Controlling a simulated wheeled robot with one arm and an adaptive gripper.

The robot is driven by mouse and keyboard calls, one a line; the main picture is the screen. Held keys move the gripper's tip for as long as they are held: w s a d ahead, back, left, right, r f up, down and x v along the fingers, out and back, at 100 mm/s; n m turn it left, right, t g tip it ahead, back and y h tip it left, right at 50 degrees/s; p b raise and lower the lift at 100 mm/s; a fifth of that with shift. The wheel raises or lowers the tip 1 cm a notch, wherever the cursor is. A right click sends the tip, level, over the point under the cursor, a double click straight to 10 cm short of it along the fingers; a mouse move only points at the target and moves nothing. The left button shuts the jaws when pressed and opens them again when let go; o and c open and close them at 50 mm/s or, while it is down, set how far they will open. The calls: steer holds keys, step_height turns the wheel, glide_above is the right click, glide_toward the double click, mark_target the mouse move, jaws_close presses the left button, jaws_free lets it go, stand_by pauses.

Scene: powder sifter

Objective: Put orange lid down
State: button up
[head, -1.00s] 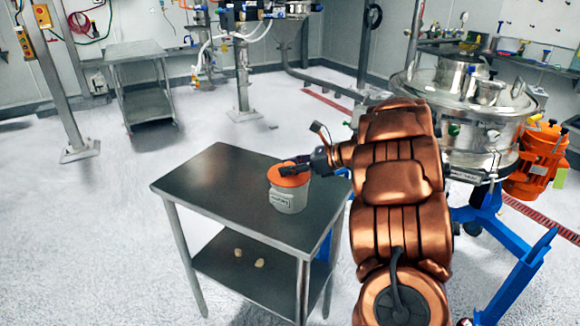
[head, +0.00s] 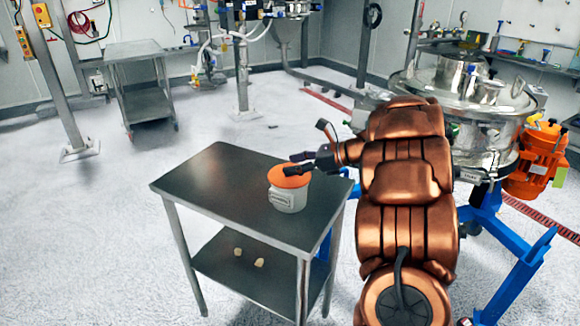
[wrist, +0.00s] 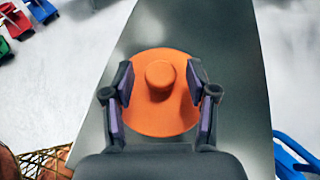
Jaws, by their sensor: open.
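The orange lid (head: 289,178) rests on top of a grey-white jar (head: 288,199) with a dark label, on the metal table's right part. The wrist view shows the round lid and its raised knob (wrist: 160,74) from above. My gripper (head: 299,163) is open just above the lid. In the wrist view its two fingers (wrist: 160,88) are spread on either side of the knob, with clear gaps to it. The jar body is hidden under the lid in that view.
The steel table (head: 215,175) has bare top around the jar. Two small pale objects (head: 249,258) lie on its lower shelf. A large steel sifter (head: 465,95) with an orange motor (head: 535,160) and blue frame stands at the right. A second table (head: 140,75) stands far behind.

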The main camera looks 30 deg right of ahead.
steer(key=v, duration=1)
steer(key=shift+s, duration=0.15)
steer(key=shift+r, duration=0.1)
steer(key=s+a+f+n+g+h, duration=0.1)
steer(key=s+a+f+n+g, duration=0.2)
steer(key=a, duration=0.6)
steer(key=s+a+n+g, duration=0.3)
steer(key=a+n, duration=0.2)
steer(key=a, duration=0.4)
steer(key=s+a+f+n+g+h, duration=0.1)
steer(key=s+a+f+n+g, duration=0.3)
steer(key=a, duration=0.6)
steer(key=s+a+f+n+g+h, duration=0.1)
steer(key=s+n+h, duration=0.2)
steer(key=s+n, duration=0.5)
steer(key=s+a+f+n+g+h, duration=0.1)
steer(key=s+a+f+n+h, duration=0.1)
steer(key=s+n, duration=0.6)
steer(key=s+h, duration=0.1)
steer(key=s, duration=0.2)
steer(key=shift+s+f+h, duration=0.2)
steer(key=shift+f+h, duration=0.1)
steer(key=shift+h, duration=0.1)
